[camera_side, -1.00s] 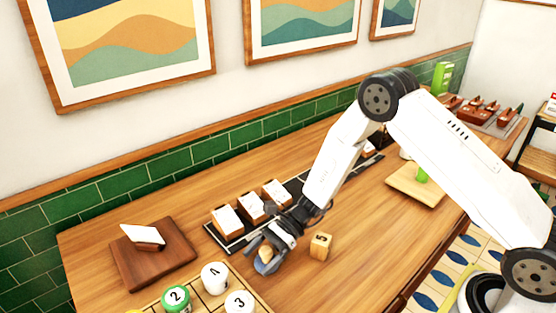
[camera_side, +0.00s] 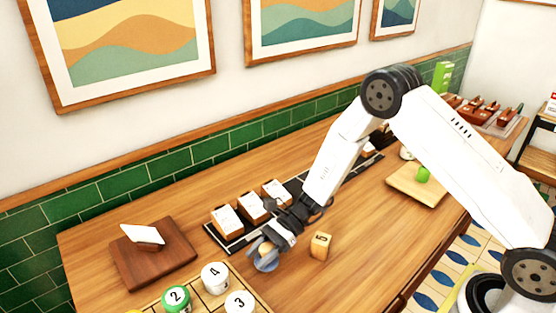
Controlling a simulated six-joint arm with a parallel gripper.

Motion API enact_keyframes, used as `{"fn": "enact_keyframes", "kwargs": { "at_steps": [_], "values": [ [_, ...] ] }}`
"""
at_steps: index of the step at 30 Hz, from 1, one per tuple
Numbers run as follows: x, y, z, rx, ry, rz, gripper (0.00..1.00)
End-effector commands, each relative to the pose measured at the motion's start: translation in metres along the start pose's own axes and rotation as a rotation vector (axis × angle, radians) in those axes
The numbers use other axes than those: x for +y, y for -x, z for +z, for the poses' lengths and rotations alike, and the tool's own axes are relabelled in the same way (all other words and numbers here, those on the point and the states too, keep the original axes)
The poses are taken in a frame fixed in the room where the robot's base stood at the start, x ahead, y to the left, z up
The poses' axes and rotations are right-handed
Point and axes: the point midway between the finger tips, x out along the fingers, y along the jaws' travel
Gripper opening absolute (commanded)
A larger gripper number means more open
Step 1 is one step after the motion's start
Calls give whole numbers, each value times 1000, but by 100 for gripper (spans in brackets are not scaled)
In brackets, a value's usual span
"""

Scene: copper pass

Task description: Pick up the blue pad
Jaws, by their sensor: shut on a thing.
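My gripper (camera_side: 272,246) points down over the table, just in front of the black strip with the small boxes. It is shut on the blue pad (camera_side: 264,266), a small rounded grey-blue thing at the fingertips. A pale tan spot shows at the middle of it, and the fingers hide part of it. I cannot tell whether the pad still touches the table.
A wooden block (camera_side: 321,246) marked 5 stands close to the right of my gripper. Small white-topped boxes (camera_side: 225,220) stand behind it on the black strip. A wooden tray (camera_side: 252,297) with numbered white and green cylinders is in front. A dark wooden board (camera_side: 180,262) lies at the left.

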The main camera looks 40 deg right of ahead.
Motion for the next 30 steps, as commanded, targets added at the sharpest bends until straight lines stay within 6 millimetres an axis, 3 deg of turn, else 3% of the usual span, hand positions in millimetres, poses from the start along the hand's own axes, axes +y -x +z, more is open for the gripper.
{"fn": "enact_keyframes", "kwargs": {
  "at_steps": [6,11,22,30],
  "values": [
    [0,8,21,-1,3,-1,0],
    [13,19,34,-1,0,-2,0],
    [49,47,71,0,1,-3,0],
    [93,67,84,-1,-2,-2,0]
  ]
}}
